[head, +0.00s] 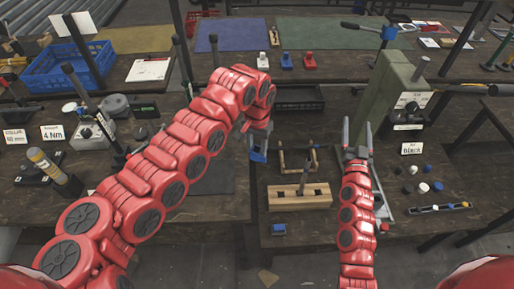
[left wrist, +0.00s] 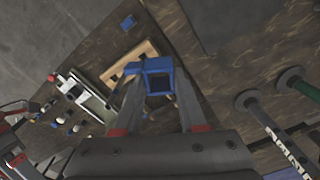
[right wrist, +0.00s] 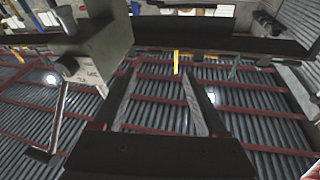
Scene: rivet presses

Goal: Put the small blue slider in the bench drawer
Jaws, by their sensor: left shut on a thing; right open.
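My left gripper (head: 259,140) is shut on a blue piece with a square opening, seemingly the blue slider (head: 258,155). It holds the slider above the bench (head: 225,205), left of a wooden frame. In the left wrist view the slider (left wrist: 156,66) sits between the fingertips (left wrist: 155,85). My right gripper (head: 358,142) is open and empty beside the green press; the right wrist view shows its fingers (right wrist: 165,95) spread with nothing between. Another small blue block (head: 278,229) lies near the bench's front edge. I cannot make out an open bench drawer.
A slotted wooden block (head: 300,196) and wooden frame (head: 298,160) stand between the grippers. A green press (head: 393,85) stands at right, with several small caps (head: 423,187) before it. A black tray (head: 300,97) lies behind. A blue crate (head: 65,68) is at far left.

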